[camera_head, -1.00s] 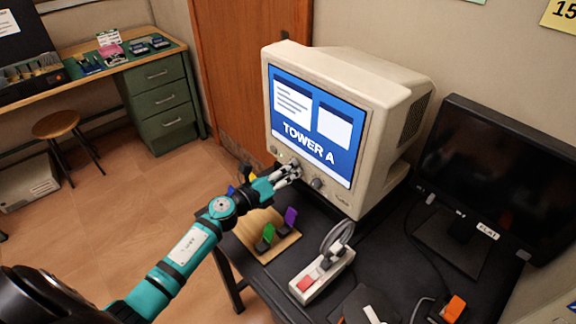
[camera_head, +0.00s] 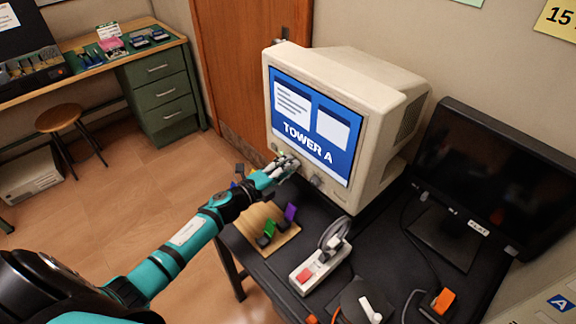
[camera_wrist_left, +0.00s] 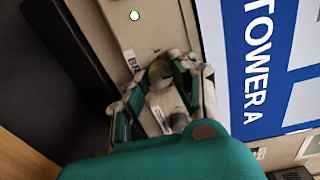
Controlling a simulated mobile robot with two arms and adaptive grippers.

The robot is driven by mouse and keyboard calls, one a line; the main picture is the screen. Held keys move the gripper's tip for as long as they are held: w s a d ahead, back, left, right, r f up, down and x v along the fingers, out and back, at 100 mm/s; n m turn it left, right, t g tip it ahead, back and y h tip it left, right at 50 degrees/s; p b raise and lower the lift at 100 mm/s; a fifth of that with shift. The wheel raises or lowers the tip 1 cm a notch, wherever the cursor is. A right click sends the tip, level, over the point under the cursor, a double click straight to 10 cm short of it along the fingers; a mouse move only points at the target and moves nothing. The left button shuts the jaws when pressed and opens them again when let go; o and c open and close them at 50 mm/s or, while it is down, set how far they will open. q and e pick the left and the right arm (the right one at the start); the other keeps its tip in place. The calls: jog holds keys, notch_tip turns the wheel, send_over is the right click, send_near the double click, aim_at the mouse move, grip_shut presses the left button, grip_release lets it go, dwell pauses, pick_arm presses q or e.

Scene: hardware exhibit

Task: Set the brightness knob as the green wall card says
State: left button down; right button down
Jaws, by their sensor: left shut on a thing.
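The beige CRT monitor (camera_head: 386,88) stands on the black table and its screen reads "TOWER A". My left gripper (camera_head: 287,164) is at the lower front panel, shut on the left one of two knobs. In the left wrist view, the fingers (camera_wrist_left: 163,82) close around this round brightness knob (camera_wrist_left: 160,76), beside a partly covered label starting "BR". The fingers hide much of the knob, so its setting cannot be read. A second knob (camera_head: 316,181) sits to the right. A green card (camera_head: 470,2) is cut off at the top edge, with no readable text. My right gripper is out of view.
A wooden board (camera_head: 262,229) with coloured clips lies below my left forearm. A white power strip (camera_head: 318,266) with a red switch lies in front of the monitor. A dark flat monitor (camera_head: 490,175) stands to the right. A yellow card (camera_head: 556,18) hangs on the wall.

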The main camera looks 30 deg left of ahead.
pick_arm(q)
jog(key=shift+n, duration=0.3)
dwell(0.4)
jog(key=c, duration=1.1)
grip_release()
jog(key=shift+a, duration=0.1)
jog(key=v, duration=1.2)
